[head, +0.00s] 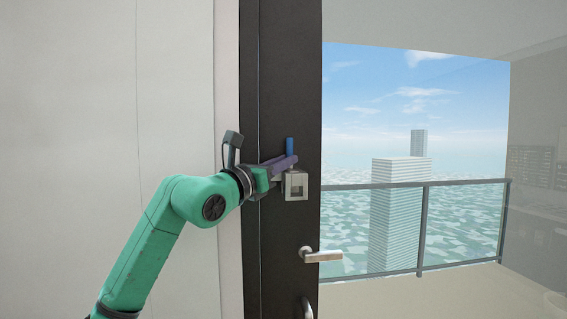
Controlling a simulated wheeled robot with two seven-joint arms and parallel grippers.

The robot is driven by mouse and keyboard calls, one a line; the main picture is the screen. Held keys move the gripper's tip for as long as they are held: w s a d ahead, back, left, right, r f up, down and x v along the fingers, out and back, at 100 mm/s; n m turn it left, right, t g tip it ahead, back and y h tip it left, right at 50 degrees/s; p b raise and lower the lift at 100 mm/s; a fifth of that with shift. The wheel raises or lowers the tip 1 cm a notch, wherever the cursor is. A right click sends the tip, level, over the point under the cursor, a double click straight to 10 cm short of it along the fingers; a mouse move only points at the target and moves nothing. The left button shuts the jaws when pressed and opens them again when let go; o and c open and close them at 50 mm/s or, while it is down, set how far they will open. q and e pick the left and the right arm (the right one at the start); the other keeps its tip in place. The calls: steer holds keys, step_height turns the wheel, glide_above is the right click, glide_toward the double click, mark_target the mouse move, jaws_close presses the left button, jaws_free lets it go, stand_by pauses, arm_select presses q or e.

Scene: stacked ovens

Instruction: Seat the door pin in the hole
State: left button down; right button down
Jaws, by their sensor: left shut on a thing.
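My left gripper (284,163) reaches in from the left and is shut on a blue upright pin (290,146). The pin's top sticks up above the fingers, and its lower part is hidden by them. A square light metal bracket (296,186) is on the dark door frame (289,70), just below the fingers. The pin stands roughly above the bracket. I cannot see the hole or tell whether the pin's lower end is in it. My right gripper is out of view.
A metal lever handle (320,256) sits on the dark door part below the bracket, with another curved handle (307,308) at the bottom edge. A pale wall (70,90) fills the left. To the right is a balcony with a railing (420,186).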

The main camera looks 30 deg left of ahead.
arm_select(q)
steer(key=c, duration=0.8)
jaws_free()
steer(key=shift+d, duration=0.1)
steer(key=shift+o, duration=0.2)
steer(key=shift+f, duration=0.1)
steer(key=shift+f, duration=0.1)
steer(key=b+v, duration=0.9)
steer(key=v, duration=0.5)
steer(key=shift+s+r, duration=0.2)
steer(key=shift+s, duration=0.2)
